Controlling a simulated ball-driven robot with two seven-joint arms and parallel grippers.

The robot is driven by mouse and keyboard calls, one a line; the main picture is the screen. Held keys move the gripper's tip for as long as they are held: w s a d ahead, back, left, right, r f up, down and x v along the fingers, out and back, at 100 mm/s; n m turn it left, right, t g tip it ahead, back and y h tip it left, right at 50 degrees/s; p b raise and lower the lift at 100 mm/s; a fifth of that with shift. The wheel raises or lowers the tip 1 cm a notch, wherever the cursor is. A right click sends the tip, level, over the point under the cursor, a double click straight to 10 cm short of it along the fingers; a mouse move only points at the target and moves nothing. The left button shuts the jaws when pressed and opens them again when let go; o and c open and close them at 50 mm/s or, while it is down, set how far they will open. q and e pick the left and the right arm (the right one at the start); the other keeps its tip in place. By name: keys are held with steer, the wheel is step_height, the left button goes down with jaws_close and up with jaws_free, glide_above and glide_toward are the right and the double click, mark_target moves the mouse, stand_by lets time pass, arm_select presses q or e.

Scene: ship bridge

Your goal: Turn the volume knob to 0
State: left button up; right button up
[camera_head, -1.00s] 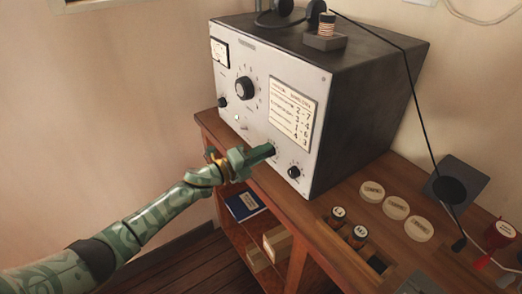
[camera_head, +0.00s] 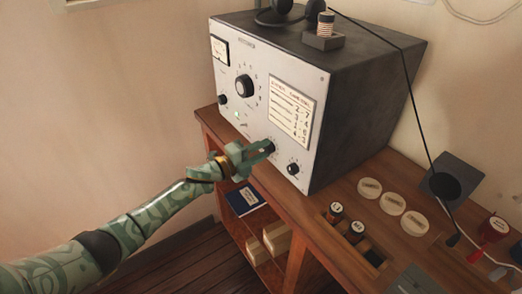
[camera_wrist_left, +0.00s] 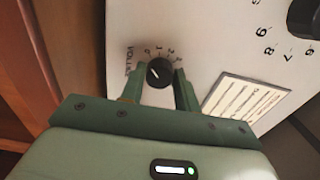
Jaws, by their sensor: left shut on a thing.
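The volume knob (camera_wrist_left: 159,72) is small, round and black, with a white pointer line. In the left wrist view it sits between the fingertips of my left gripper (camera_wrist_left: 159,82), which is shut on it. The pointer line tilts toward the upper left of that picture. Small scale marks and a partly readable "VOLU..." label (camera_wrist_left: 129,60) are beside the knob. In the head view my left gripper (camera_head: 267,148) reaches the lower front of the grey radio (camera_head: 255,60); its fingers partly cover the knob (camera_head: 270,147). My right gripper is not in view.
Another black knob (camera_head: 293,169) is just right of the gripper. A large dial (camera_head: 244,86) and a printed card (camera_head: 291,117) are higher on the panel. The radio stands on a wooden desk (camera_head: 335,189). Batteries (camera_head: 336,211) and pale discs (camera_head: 392,203) lie to the right.

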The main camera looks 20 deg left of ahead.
arm_select(q)
steer(key=o, duration=0.9)
steer(key=shift+o, duration=0.2)
steer(key=shift+a, duration=0.1)
steer(key=p+v, duration=0.1)
steer(key=v, duration=1.5)
steer(key=shift+s+a+f, duration=0.1)
